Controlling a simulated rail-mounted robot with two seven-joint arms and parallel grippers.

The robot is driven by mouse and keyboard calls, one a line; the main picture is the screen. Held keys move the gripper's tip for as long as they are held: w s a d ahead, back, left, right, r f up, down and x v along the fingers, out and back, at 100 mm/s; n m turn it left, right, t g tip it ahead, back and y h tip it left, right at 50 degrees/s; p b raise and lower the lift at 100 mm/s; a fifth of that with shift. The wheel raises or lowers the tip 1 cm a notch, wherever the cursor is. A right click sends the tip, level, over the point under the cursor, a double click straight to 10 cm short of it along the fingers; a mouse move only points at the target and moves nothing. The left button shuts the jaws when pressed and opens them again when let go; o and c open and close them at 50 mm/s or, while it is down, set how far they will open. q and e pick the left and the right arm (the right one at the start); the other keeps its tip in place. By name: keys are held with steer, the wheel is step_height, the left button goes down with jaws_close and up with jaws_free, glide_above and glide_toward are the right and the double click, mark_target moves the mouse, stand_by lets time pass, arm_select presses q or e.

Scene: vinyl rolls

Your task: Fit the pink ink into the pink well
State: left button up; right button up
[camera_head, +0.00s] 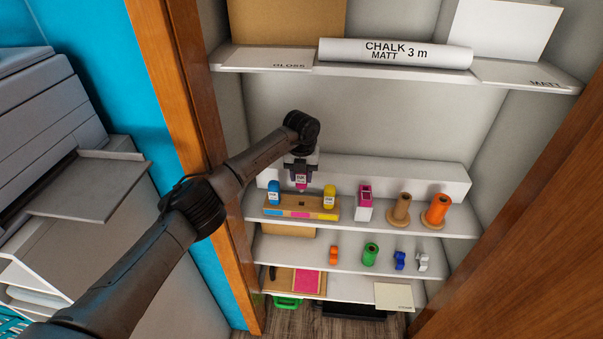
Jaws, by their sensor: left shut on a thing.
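The wooden ink block (287,204) stands on the middle shelf, with blue, pink and yellow labels along its front. A blue ink (274,192) stands at its left end and a yellow ink (329,196) at its right end. My left gripper (301,175) points down over the middle of the block, shut on the pink ink (301,181), a small bottle with a white label. The pink ink looks upright and a little above the block, over the part behind the pink label (300,215). My right gripper is out of view.
A pink-and-white carton (365,203) stands right of the block, then a brown spool (401,210) and an orange spool (437,211). A white raised ledge (420,178) runs behind. The upper shelf (400,68) holds a white chalk roll (395,53). Wooden posts frame both sides.

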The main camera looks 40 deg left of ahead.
mark_target(302, 191)
arm_select(q)
steer(key=shift+f+b, duration=1.15)
steer(key=shift+f, duration=1.3)
steer(key=shift+f, duration=0.1)
steer(key=shift+f, duration=0.3)
steer(key=shift+f, duration=0.3)
stand_by(0.6)
steer(key=shift+f, duration=0.2)
stand_by(0.6)
